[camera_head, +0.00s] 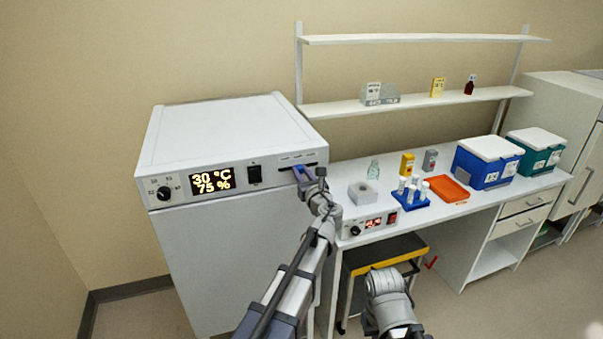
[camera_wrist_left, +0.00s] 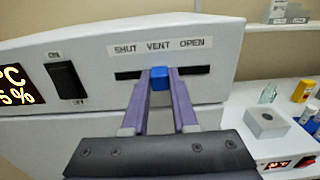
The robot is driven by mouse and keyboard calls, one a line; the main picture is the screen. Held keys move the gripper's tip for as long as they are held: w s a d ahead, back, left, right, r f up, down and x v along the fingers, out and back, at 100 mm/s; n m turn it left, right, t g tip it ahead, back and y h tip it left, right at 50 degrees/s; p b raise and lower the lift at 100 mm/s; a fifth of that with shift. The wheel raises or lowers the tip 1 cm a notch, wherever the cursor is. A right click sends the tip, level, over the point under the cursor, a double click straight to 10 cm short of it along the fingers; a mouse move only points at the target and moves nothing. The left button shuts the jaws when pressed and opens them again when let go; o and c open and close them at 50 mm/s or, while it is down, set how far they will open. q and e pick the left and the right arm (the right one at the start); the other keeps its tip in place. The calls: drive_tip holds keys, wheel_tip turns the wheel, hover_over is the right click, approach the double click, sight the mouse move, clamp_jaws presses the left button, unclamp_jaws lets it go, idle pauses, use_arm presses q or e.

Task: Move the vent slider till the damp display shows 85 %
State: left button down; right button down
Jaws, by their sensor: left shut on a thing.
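The white incubator cabinet (camera_head: 236,130) has a display (camera_head: 212,181) reading 30 °C and 75 %. Its vent slot (camera_wrist_left: 195,70) is labelled SHUT, VENT, OPEN from left to right in the left wrist view. The blue vent slider knob (camera_wrist_left: 159,78) sits near the middle of the slot. My left gripper (camera_wrist_left: 160,88) is shut on the knob, with a purple finger on each side. In the head view my left gripper (camera_head: 304,173) is at the slot and hides most of the knob. No right gripper fingers show.
A black rocker switch (camera_wrist_left: 66,82) and a dial (camera_head: 163,193) are on the same panel. To the right, a bench holds a small device with a red display (camera_head: 373,223), a blue tube rack (camera_head: 408,196), an orange tray (camera_head: 448,188) and cool boxes (camera_head: 488,166).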

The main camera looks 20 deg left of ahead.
use_arm(q)
drive_tip(key=shift+s+a, duration=0.5)
drive_tip(key=shift+a, duration=0.25)
drive_tip(key=shift+s+a, duration=0.5)
drive_tip(key=shift+a, duration=0.2)
drive_tip(key=c, duration=0.7)
unclamp_jaws()
drive_tip(key=shift+d, duration=0.1)
approach(288, 168)
drive_tip(key=shift+v, duration=0.75)
